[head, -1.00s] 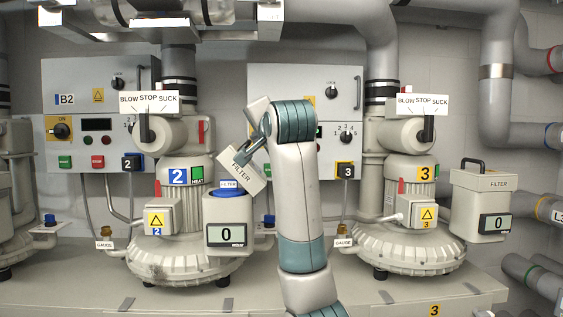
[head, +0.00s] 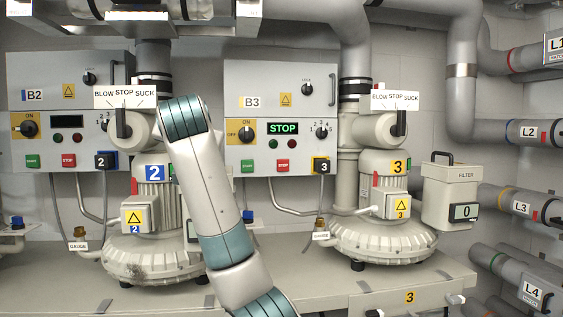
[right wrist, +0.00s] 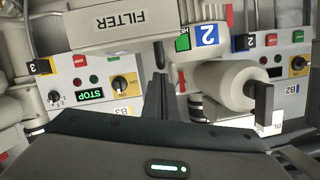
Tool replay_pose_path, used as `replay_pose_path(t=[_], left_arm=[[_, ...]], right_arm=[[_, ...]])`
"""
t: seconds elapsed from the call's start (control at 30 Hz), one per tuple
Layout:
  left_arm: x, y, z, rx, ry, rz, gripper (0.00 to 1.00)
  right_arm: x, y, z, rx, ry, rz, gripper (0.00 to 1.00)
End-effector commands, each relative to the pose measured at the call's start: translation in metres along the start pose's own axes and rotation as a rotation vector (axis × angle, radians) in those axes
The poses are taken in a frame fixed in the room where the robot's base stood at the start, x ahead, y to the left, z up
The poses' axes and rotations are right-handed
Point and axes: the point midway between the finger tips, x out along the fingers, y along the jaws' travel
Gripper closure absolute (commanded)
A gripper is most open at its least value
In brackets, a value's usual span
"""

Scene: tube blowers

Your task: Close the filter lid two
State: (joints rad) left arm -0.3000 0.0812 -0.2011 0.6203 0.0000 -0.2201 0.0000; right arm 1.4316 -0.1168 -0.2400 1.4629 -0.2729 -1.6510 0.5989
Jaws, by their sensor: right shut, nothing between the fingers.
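How far the lid is open I cannot tell. My right gripper (right wrist: 158,78) is shut and empty, its fingertips close to the handle; contact is unclear. It is hidden behind the arm in the head view. My left gripper is not in view.
Blower 2 (head: 150,258) stands left of my arm, with its BLOW STOP SUCK sign (head: 125,97) above. Blower 3 (head: 385,242) and a closed filter (head: 450,198) stand to the right. The control panel B3 (head: 280,145) is behind, its display reading STOP. Pipes line the right wall.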

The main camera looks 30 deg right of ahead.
Motion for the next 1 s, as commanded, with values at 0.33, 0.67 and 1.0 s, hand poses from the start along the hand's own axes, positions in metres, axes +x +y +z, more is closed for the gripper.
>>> replay_pose_path(t=[0.33,0.67,1.0], left_arm=[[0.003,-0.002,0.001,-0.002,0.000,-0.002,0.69],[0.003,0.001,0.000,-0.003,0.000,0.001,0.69],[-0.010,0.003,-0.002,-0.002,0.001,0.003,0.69]], right_arm=[[0.002,-0.003,0.007,0.002,-0.002,0.001,1.00],[0.003,-0.003,0.008,0.002,-0.004,0.001,1.00],[0.005,-0.002,-0.009,0.003,-0.002,0.001,1.00]])
